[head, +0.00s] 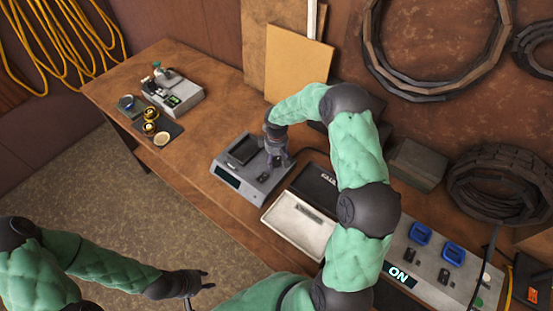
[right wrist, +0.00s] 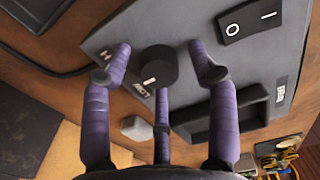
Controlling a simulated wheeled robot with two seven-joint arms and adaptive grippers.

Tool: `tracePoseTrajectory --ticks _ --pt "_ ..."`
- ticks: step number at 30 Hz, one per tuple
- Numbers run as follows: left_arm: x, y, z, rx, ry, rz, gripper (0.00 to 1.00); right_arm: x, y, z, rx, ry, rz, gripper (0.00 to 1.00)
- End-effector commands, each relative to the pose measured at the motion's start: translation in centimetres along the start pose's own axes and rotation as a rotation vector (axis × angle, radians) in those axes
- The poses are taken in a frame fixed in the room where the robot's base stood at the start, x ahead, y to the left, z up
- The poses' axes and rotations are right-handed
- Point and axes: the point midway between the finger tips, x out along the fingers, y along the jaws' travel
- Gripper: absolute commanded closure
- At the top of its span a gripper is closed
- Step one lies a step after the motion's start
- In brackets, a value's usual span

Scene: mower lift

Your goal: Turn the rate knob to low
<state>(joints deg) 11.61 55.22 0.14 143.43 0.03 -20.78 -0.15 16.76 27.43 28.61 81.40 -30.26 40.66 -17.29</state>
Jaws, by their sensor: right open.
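The rate knob (right wrist: 157,66) is a round black knob on the grey device's panel in the right wrist view. Its white mark sits at the lower left of its face, towards a small label that seems to read LOW (right wrist: 139,91). My right gripper (right wrist: 163,75) is open, with its purple fingers spread around the knob; I cannot tell whether they touch it. In the head view the right gripper (head: 277,158) is over the grey device (head: 229,178) and hides the knob. My left gripper (head: 208,280) is low and away from the table, fingers apart and empty.
A rocker switch (right wrist: 249,17) is beside the knob on the panel. A white tray (head: 293,239) is right of the device, with a panel with blue parts (head: 420,234) farther right. A small machine (head: 180,98) stands at the table's far left. Bare wood lies between.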

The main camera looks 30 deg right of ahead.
Motion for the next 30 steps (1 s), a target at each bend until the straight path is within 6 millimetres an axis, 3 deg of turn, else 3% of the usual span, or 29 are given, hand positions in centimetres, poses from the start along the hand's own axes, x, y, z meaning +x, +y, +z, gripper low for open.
tracePoseTrajectory --ticks 5,21,30 --pt "0.0 0.0 0.0 0.000 0.000 0.000 0.60 -1.1 0.1 -0.1 0.001 0.002 0.002 0.41" --pt "0.0 0.0 0.0 0.000 0.000 0.000 0.60 -10.5 0.0 -0.1 -0.001 0.001 0.001 0.41" --pt "0.0 0.0 0.0 0.000 0.000 0.000 0.60 -12.0 0.0 0.0 -0.001 -0.001 -0.001 0.41"
